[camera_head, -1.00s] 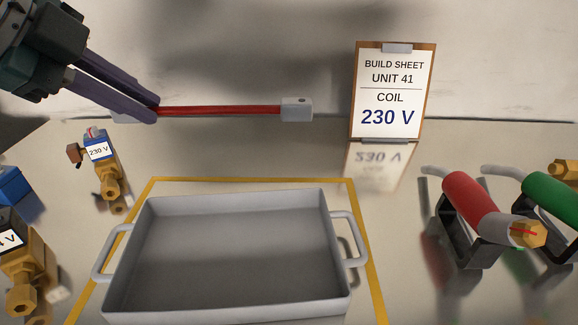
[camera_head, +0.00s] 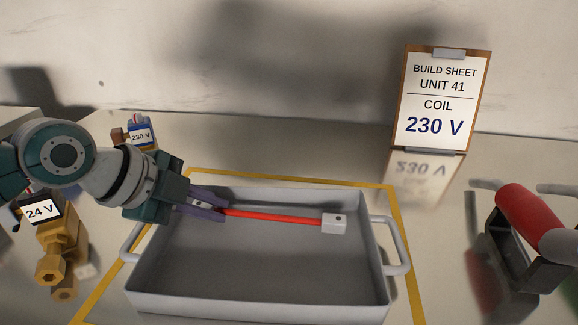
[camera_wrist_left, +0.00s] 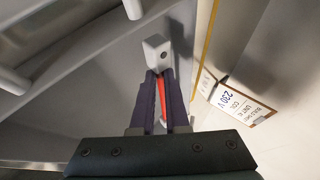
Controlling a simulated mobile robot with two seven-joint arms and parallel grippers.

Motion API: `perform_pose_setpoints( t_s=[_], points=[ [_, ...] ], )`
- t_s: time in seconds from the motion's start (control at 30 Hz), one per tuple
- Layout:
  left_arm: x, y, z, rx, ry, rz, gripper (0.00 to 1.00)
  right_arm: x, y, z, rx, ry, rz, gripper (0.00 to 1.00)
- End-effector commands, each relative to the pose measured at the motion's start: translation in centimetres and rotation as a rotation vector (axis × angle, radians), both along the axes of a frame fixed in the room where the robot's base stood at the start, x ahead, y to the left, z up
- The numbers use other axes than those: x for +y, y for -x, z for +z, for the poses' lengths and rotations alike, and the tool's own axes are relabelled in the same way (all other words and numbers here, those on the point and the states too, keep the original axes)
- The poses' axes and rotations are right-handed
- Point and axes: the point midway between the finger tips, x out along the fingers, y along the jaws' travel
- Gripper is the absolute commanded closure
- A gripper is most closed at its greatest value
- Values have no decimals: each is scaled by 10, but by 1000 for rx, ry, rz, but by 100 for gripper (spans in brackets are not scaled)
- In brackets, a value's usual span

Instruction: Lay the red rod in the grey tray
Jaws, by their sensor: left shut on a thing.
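The red rod (camera_head: 275,217) has a pale grey block on its right end and lies about level across the view. My left gripper (camera_head: 222,208) is shut on it near its left part, over the grey tray (camera_head: 260,290). The rod shows above the tray's inside; whether it touches the floor of the tray I cannot tell. The tray holds nothing else that I can see. In the left wrist view the rod (camera_wrist_left: 162,98) runs between the two fingers (camera_wrist_left: 160,90), with its end block beyond the tips. The rod's left end is hidden by the gripper. My right gripper is not in view.
A yellow outline (camera_head: 92,305) surrounds the tray. A 24 V valve (camera_head: 58,240) and a 230 V valve (camera_head: 140,135) stand at left. A build sheet (camera_head: 440,100) reading 230 V stands behind right. A red-bodied part (camera_head: 528,217) rests in a dark cradle at right.

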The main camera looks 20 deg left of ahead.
Motion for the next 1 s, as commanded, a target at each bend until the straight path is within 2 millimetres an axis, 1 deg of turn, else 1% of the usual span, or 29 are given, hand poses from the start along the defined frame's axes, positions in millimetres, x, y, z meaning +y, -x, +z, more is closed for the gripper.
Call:
perform_pose_setpoints(
  t_s=[0.03,0.1,0.37,0.73,0.87,0.9,1.0],
  points=[
    [-1,0,-9,0,2,1,100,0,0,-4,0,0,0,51],
    [0,0,-14,-1,1,1,100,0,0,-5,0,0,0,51],
    [0,0,-14,-1,-1,0,100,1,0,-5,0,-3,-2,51],
    [1,3,-30,10,-5,-1,100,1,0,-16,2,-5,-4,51],
    [0,4,-32,16,-7,-2,100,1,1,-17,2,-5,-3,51],
    [0,5,-33,18,-7,-4,84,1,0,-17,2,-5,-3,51],
    [0,5,-34,19,-9,-4,75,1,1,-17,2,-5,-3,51]
  ],
)
